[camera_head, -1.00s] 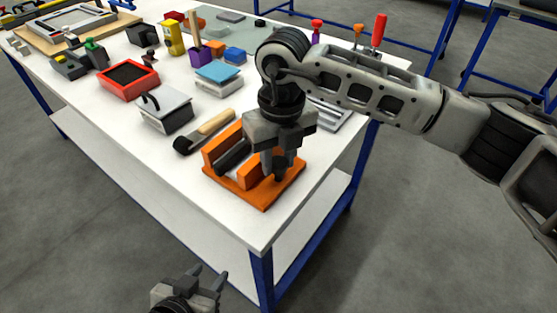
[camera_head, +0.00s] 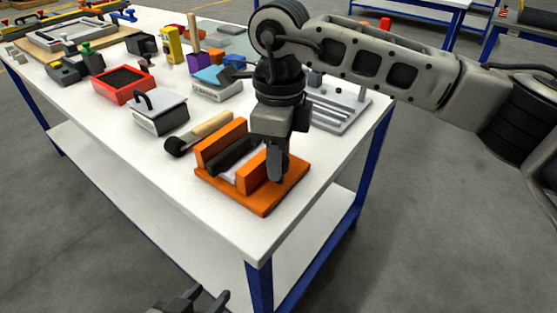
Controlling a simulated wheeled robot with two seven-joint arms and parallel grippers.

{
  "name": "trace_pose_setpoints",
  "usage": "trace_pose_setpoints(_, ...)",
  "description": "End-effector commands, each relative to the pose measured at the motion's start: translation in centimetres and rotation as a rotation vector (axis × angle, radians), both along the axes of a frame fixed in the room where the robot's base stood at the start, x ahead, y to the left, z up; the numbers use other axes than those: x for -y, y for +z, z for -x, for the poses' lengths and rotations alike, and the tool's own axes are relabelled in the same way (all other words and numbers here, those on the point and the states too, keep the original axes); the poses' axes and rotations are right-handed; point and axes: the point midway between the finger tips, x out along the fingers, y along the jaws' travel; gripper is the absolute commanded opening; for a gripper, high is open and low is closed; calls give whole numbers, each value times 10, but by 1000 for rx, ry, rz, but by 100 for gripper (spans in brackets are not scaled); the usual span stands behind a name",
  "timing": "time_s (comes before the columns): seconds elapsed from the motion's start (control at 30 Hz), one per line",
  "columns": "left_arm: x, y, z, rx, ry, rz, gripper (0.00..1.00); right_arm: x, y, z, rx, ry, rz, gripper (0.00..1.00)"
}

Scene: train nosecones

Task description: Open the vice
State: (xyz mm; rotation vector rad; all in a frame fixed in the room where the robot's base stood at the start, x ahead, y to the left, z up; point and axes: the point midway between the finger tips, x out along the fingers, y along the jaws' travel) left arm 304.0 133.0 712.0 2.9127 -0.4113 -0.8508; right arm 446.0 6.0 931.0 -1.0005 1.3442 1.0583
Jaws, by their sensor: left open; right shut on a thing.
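The orange vice (camera_head: 206,157) lies on the near right corner of the white table. Two upright orange blocks stand on its flat base, with a black bar and a pale strip between them. My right gripper (camera_head: 277,175) points down at the right-hand block and is shut on a part of the vice there. Its fingers hide the exact grip and that block's end. My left gripper (camera_head: 205,297) is open and empty at the bottom edge, in front of the table and well away from the vice. Most of it is out of frame.
A wooden-handled brush (camera_head: 198,133) lies just behind the vice. A grey box with a black handle (camera_head: 159,113) and a red tray (camera_head: 123,84) stand farther left. A grey slotted plate (camera_head: 340,110) lies behind my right arm. The table's near corner is clear.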

Motion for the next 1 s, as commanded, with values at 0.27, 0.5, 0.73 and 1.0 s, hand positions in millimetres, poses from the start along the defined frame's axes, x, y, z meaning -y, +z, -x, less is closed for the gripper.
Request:
trace_pose_setpoints(0.27,0,2,-2,18,0,0,43,-1,1,0,0,91,-1,8)
trace_pose_setpoints(0.5,0,1,-2,18,-3,-2,43,-1,1,0,1,111,-2,8)
trace_pose_setpoints(0.73,0,1,-2,17,-4,-3,43,-1,1,0,2,111,-3,8)
trace_pose_setpoints(1.0,1,0,-1,16,-4,-3,43,-1,2,0,5,108,-5,39)
